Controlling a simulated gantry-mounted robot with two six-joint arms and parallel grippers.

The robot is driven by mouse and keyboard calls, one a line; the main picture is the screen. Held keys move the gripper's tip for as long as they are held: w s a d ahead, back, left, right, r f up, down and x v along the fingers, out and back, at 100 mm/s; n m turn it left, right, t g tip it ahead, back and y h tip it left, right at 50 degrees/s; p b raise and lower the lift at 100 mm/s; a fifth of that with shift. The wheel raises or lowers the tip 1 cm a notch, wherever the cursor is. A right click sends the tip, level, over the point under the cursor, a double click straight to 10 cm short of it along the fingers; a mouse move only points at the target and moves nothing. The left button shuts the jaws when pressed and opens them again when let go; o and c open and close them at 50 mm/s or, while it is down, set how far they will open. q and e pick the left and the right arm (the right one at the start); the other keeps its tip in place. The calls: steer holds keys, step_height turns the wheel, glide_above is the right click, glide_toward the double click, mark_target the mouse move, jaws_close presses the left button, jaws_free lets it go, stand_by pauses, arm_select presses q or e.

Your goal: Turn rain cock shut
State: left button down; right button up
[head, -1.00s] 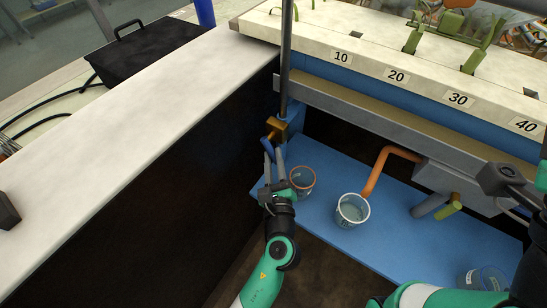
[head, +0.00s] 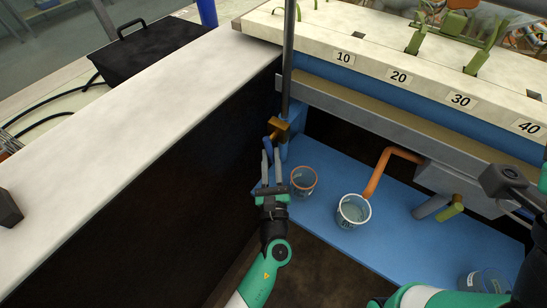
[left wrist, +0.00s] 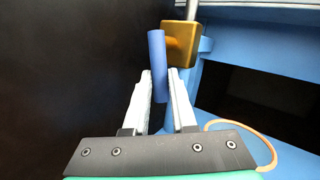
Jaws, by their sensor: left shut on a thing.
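The rain cock is a brass block (head: 279,129) on the foot of a thin upright grey pipe, with a blue lever (head: 267,145) hanging from it. The left wrist view shows the brass body (left wrist: 181,43) at the top and the blue lever (left wrist: 157,62) pointing down toward me. My left gripper (head: 271,160) is at the lever, with one finger on each side of it, shut on its lower part. In the left wrist view the fingers (left wrist: 160,88) flank the lever's end. My right arm (head: 430,296) shows at the lower right; its fingertips are not visible.
An orange-rimmed cup (head: 304,180) stands on the blue shelf (head: 330,258) just right of my left gripper. A clear cup (head: 353,211) stands under an orange pipe (head: 378,172). A dark wall (head: 170,190) is close on the left. A green-handled valve (head: 451,207) is farther right.

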arm_select(q)
steer(key=shift+w+a+f+m+t+h, duration=0.1)
steer(key=shift+w+a+m+t+h, duration=0.15)
steer(key=shift+m+t, duration=0.5)
steer(key=shift+w+a+f+m+t+h, duration=0.1)
steer(key=shift+a+m+t+h, duration=0.25)
steer(key=shift+m, duration=0.8)
steer(key=c, duration=0.7)
jaws_free()
steer(key=shift+a, duration=0.15)
steer(key=shift+c, duration=0.2)
steer(key=p+v, duration=0.4)
steer(key=v, duration=0.7)
steer(key=shift+s+f, duration=0.15)
steer(key=shift+s, duration=0.1)
